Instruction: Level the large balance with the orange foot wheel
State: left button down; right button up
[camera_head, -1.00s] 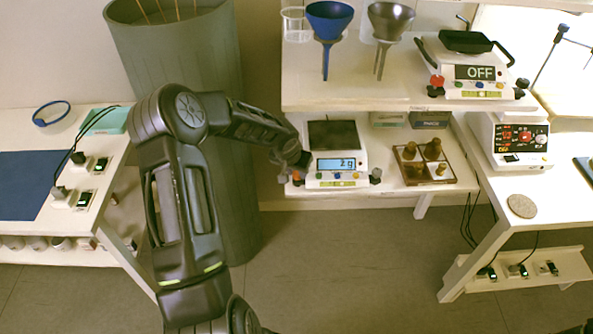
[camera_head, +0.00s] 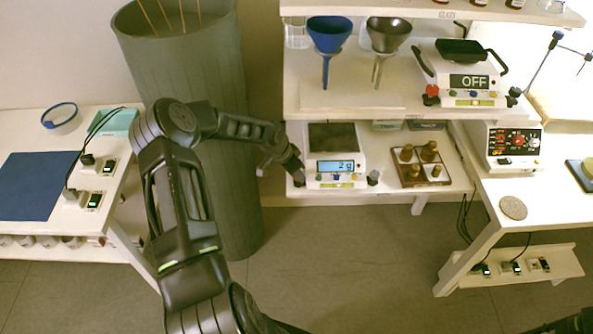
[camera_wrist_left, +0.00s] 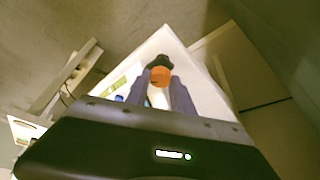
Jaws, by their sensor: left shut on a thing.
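The balance (camera_head: 336,165) stands on the lower shelf with a dark square pan and a lit display that seems to read 2 g. Its front has coloured buttons and a small yellow-green strip. A grey foot wheel (camera_head: 373,177) shows at its right front. My left gripper (camera_head: 298,179) is at its left front corner and hides the foot there. In the left wrist view the orange foot wheel (camera_wrist_left: 160,76) sits between the two fingers of my left gripper (camera_wrist_left: 160,82), which is shut on it. A black knob (camera_wrist_left: 160,60) shows just beyond the wheel.
A second balance (camera_head: 470,80) reading OFF stands on the upper shelf, beside two funnels (camera_head: 329,35). A wooden tray of brass-coloured weights (camera_head: 421,168) is right of the lower balance. A tall grey bin (camera_head: 190,60) stands behind my left arm.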

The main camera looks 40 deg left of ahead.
dwell(0.4)
pick_arm(q)
jog(key=c, duration=1.1)
grip_release()
jog(key=shift+r, duration=0.1)
jog(key=b+v, duration=0.1)
jog(key=v, duration=0.6)
jog(key=shift+r, duration=0.3)
jog(key=shift+s+a, duration=0.1)
